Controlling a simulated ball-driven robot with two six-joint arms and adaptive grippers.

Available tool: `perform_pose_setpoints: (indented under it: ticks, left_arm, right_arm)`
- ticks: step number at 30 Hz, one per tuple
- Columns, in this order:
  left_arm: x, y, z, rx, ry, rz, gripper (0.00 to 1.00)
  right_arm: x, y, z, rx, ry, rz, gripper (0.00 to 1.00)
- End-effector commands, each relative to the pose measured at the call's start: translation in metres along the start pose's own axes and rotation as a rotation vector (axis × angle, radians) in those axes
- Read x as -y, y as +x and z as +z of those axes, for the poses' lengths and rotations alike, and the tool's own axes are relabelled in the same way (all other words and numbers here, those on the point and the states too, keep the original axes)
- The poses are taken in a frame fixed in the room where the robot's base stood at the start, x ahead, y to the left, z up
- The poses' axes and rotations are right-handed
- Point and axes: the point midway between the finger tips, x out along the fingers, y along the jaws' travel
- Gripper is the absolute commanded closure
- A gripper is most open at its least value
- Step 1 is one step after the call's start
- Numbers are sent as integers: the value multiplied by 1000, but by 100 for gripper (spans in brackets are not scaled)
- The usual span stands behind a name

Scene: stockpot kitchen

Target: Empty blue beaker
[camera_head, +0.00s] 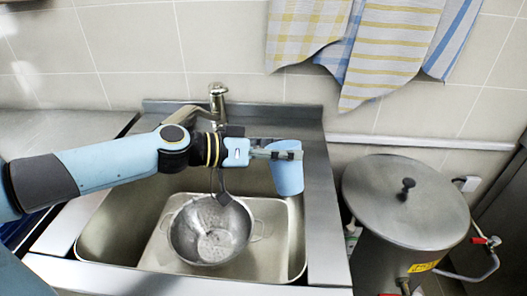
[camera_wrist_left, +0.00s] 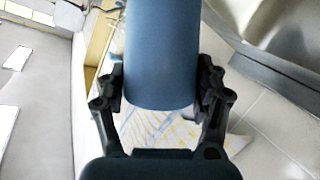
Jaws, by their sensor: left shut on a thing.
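The blue beaker (camera_head: 287,176) is in the head view over the right part of the sink, above its right wall. My left gripper (camera_head: 287,154) is shut on the beaker near its upper part. In the left wrist view the beaker (camera_wrist_left: 160,55) sits between both fingers (camera_wrist_left: 162,88), which touch its sides. The beaker looks close to upright in the head view, with only a slight lean. Its inside is hidden, so I cannot tell what it holds. My right gripper is not in view.
A metal colander (camera_head: 211,232) stands in the sink basin (camera_head: 160,225), below and left of the beaker. A faucet (camera_head: 218,100) rises behind my left wrist. A lidded stockpot (camera_head: 405,215) stands right of the sink. Towels (camera_head: 385,45) hang on the tiled wall above.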

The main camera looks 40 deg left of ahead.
Motion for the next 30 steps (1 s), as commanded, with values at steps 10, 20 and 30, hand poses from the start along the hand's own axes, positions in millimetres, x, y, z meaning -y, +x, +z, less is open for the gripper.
perform_pose_setpoints:
  ticks: [10,20,30]
  left_arm:
    - [-27,4,11,-2,264,-84,63]
    - [-40,4,11,-1,402,-127,63]
    - [-40,4,11,0,412,-130,63]
  right_arm:
    - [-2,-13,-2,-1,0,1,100]
    - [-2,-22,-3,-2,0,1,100]
    - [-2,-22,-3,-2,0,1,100]
